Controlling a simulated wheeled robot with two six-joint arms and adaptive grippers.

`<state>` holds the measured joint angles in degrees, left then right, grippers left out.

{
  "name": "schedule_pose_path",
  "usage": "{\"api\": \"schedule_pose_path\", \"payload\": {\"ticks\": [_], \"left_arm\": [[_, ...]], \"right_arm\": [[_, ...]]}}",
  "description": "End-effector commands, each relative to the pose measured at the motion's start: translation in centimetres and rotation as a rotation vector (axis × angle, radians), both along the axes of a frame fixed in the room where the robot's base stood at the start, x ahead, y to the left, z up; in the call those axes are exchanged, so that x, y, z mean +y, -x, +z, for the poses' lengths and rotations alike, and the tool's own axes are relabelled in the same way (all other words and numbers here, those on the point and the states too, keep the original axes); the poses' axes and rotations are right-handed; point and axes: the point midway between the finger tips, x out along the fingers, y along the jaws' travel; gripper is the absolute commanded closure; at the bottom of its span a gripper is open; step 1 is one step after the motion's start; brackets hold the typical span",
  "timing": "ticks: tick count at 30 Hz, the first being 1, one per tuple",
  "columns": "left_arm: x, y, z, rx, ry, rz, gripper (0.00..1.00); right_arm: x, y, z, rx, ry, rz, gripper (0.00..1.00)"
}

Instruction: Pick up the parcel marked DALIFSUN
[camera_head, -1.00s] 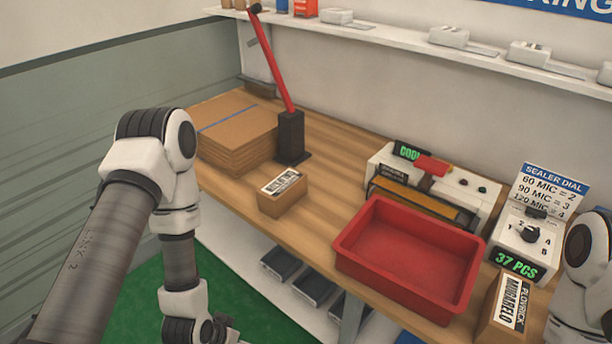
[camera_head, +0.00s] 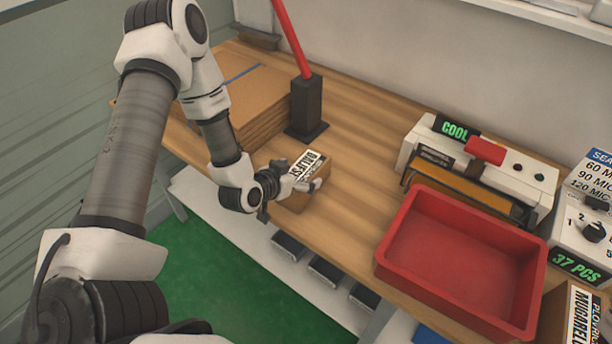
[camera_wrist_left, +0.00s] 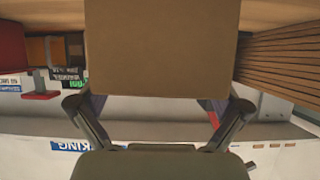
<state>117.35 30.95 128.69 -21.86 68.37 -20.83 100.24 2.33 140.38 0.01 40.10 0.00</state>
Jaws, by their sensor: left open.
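The small brown parcel (camera_head: 310,201) with a white label, readable in part as DALIFSUN, sits near the front edge of the wooden bench in the head view. My left gripper (camera_head: 288,190) is at the parcel's left side, with a finger by its top and front. In the left wrist view the parcel's plain brown face (camera_wrist_left: 160,50) fills the upper middle, and the open left gripper (camera_wrist_left: 158,115) has one finger on each side of it. Whether the fingers touch the parcel I cannot tell. My right gripper is not in view.
A stack of flat cardboard (camera_head: 255,100) and a black stand with a red lever (camera_head: 306,108) are behind the parcel. A red tray (camera_head: 395,262) lies to the right, before a sealer (camera_head: 530,170). A parcel marked MUGARELO (camera_head: 582,318) is at lower right.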

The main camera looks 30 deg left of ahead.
Motion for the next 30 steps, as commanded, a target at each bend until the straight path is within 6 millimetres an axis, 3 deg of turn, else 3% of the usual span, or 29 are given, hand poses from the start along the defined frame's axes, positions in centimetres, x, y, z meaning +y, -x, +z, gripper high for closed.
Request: {"api": "schedule_pose_path", "payload": {"ticks": [4,10,11,17,30], "left_arm": [[-0.2,-1.9,-1.0,0.000,-0.001,-0.002,0.00],[-0.2,-2.1,-1.2,0.001,0.001,0.000,0.00],[-0.2,-2.1,-1.2,0.001,0.001,0.000,0.04],[-0.2,-2.0,-1.2,0.002,0.001,0.000,0.74],[-0.2,-2.0,-1.1,0.004,0.001,0.000,0.77]], "right_arm": [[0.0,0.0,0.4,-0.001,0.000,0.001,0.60],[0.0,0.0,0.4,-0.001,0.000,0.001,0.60],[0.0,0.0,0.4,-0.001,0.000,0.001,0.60],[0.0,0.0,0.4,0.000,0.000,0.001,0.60],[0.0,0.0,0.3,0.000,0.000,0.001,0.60]]}}
